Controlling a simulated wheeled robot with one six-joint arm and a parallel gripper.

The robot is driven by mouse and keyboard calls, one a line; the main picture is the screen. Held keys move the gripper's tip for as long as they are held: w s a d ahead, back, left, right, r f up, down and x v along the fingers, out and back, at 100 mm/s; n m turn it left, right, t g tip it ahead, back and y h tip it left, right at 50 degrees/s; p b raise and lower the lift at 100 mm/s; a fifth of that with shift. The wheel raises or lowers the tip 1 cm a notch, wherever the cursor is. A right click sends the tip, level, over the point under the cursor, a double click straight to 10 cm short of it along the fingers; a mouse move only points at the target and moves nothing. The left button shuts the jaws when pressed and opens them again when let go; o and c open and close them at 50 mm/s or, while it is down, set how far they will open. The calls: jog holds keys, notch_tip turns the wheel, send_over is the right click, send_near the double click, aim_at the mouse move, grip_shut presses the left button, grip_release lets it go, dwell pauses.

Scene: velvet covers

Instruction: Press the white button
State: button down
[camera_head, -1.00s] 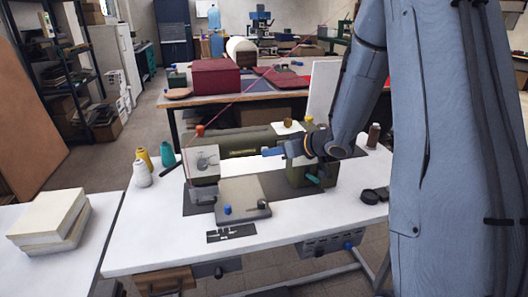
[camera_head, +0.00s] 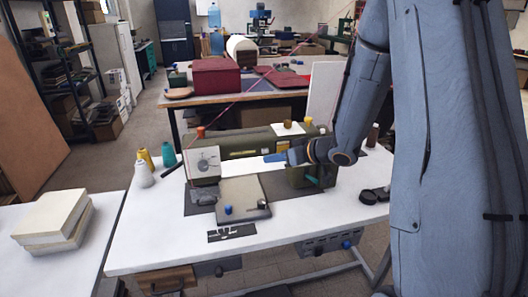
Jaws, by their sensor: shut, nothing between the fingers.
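An olive-green sewing machine (camera_head: 245,141) stands on a white table (camera_head: 150,225). Its left head carries a white face plate (camera_head: 204,161) with a dark round mark. I cannot make out a white button for certain; a small white patch (camera_head: 283,129) shows on top of the machine, too small to identify. My gripper (camera_head: 273,157) is shut and empty, with blue fingertips pointing left, in front of the machine's body in the picture. I cannot tell how far it is from the machine. My wrist and forearm hide part of the machine's right end.
A grey plate (camera_head: 240,191) with a blue knob (camera_head: 228,210) lies before the machine. Thread cones (camera_head: 143,175) stand at the left. A black ring-shaped item (camera_head: 374,196) lies at the right. A panel (camera_head: 331,244) hangs under the front edge. Stacked pale blocks (camera_head: 52,218) sit on the left table.

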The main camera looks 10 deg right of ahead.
jog(key=shift+s+p, duration=0.85)
jog(key=shift+s, duration=1.4)
jog(key=s+d+m+g+h, duration=0.3)
jog(key=s+d+h, duration=0.1)
jog(key=s+h, duration=0.25)
jog(key=s+a+m+g, duration=0.1)
jog(key=s+a+g, duration=0.1)
jog(key=s, duration=0.5)
jog(key=s+a+g+h+b, duration=0.1)
jog(key=s+a+g, duration=0.2)
jog(key=s, duration=0.5)
jog(key=shift+s+a+m, duration=0.25)
jog(key=shift+m, duration=0.15)
